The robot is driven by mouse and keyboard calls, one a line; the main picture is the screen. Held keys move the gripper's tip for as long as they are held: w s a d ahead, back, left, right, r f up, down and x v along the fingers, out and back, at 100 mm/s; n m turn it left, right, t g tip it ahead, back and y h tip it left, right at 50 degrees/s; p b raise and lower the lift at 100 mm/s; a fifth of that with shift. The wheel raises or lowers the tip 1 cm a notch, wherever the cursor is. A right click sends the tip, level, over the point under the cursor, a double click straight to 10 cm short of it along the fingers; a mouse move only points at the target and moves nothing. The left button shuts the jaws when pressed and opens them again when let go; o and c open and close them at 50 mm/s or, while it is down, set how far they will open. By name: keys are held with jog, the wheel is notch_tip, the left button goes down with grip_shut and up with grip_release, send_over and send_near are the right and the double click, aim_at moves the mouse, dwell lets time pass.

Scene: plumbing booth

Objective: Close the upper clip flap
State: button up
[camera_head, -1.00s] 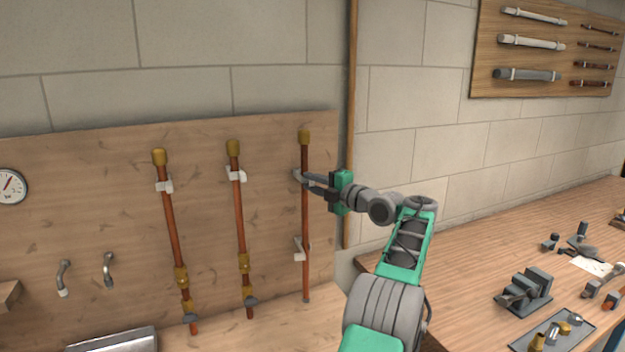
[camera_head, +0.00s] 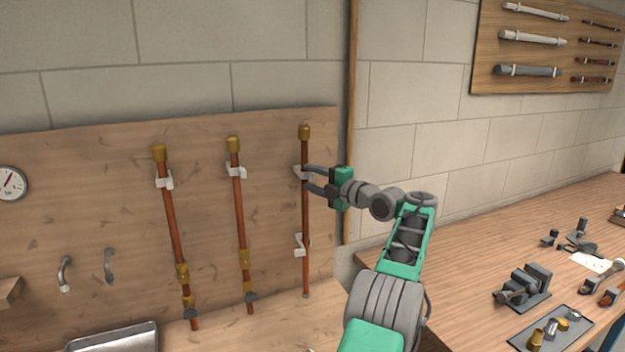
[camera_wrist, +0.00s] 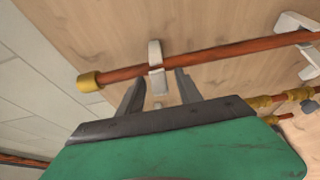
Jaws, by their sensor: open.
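The right copper pipe (camera_head: 305,215) stands upright against the wooden board, with a brass cap at its top. The white upper clip (camera_head: 301,174) sits on this pipe near my gripper (camera_head: 307,180). In the wrist view the upper clip (camera_wrist: 155,66) crosses the pipe (camera_wrist: 125,72), and my open gripper (camera_wrist: 158,85) has one finger on each side of it. The jaws look empty. I cannot tell whether the fingertips touch the pipe or whether the flap is fully down. The white lower clip (camera_head: 300,245) shows a flap standing up at an angle.
Two more copper pipes (camera_head: 172,225) (camera_head: 239,210) with white clips and brass fittings stand to the left. A wooden workbench (camera_head: 460,270) with a vise (camera_head: 524,287) and a tray of fittings lies at right. A vertical wooden post (camera_head: 350,110) stands behind my arm.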

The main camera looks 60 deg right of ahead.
jog(key=s+a+b, duration=0.1)
jog(key=s+b, duration=0.1)
jog(key=s, duration=0.5)
jog(key=shift+s+b, duration=0.4)
jog(key=shift+c, duration=0.4)
